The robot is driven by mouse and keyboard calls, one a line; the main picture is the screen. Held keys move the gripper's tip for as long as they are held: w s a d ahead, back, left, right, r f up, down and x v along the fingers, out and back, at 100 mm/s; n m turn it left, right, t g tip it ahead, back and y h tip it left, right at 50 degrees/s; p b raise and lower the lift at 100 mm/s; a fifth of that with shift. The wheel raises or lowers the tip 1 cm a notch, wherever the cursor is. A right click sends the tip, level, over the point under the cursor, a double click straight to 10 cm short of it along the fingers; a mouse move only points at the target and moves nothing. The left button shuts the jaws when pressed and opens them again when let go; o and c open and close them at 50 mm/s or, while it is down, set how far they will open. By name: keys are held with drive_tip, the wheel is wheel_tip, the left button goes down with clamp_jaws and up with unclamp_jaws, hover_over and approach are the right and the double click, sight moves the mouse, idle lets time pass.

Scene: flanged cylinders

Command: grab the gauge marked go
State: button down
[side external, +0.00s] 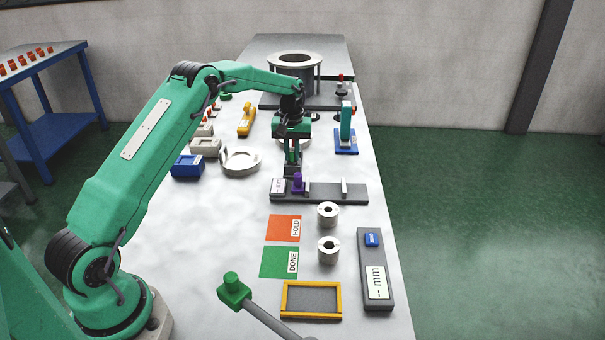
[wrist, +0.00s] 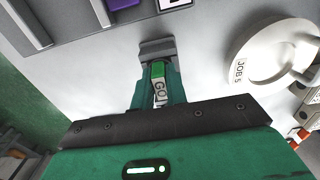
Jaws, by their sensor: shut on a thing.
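The gauge marked GO (wrist: 158,88) shows in the wrist view as a green-topped piece with a white label, between the two fingers of my gripper (wrist: 157,72). My gripper is shut on it. In the side view my gripper (side external: 292,165) hangs low at the far edge of a dark grey rack (side external: 325,191); the GO gauge cannot be made out there. A purple piece (side external: 297,183) stands on the rack, also partly seen at the top of the wrist view (wrist: 122,4). Whether the gauge touches the table cannot be told.
A round dish (side external: 240,158), labelled JOB 5 in the wrist view (wrist: 275,50), lies left of my gripper. A blue stand with a green upright (side external: 346,130) is to the right. Orange HOLD (side external: 284,228) and green DONE (side external: 279,262) mats and two metal cylinders (side external: 328,214) lie nearer.

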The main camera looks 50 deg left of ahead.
sight(293, 151)
drive_tip(key=shift+r, duration=0.75)
drive_tip(key=r, duration=0.2)
drive_tip(key=shift+d+r, duration=0.35)
drive_tip(key=shift+r, duration=0.05)
drive_tip(key=s+d+r, duration=0.2)
drive_tip(key=d+r, duration=0.4)
drive_tip(key=d, duration=0.4)
drive_tip(key=shift+s+d+r, duration=0.2)
drive_tip(key=shift+s+d, duration=0.1)
drive_tip(key=shift+d, duration=0.05)
